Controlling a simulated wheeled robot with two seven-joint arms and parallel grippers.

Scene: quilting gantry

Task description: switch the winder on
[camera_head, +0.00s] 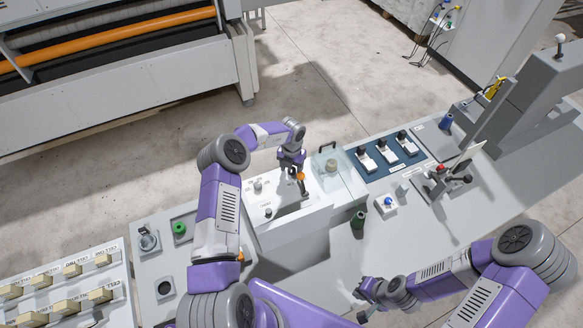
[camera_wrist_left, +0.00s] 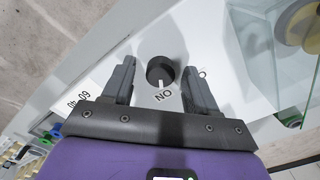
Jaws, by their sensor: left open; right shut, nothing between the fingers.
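A round black knob (camera_wrist_left: 161,69) sits on a white panel (camera_wrist_left: 135,40) in the left wrist view. The lettering "ON" shows upside down below it, a small "O" to its right. A short white mark at the knob's lower edge points toward "ON". My left gripper (camera_wrist_left: 160,88) is open, its fingers on either side of the knob; I cannot tell if they touch it. In the head view my left gripper (camera_head: 303,190) is over the white console (camera_head: 283,215) and hides the knob. My right gripper (camera_head: 366,299) is shut and empty, low over the grey table.
A clear cover (camera_head: 352,179) with a tan spool stands right beside the left gripper. Blue switch panels (camera_head: 393,153) lie farther back.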

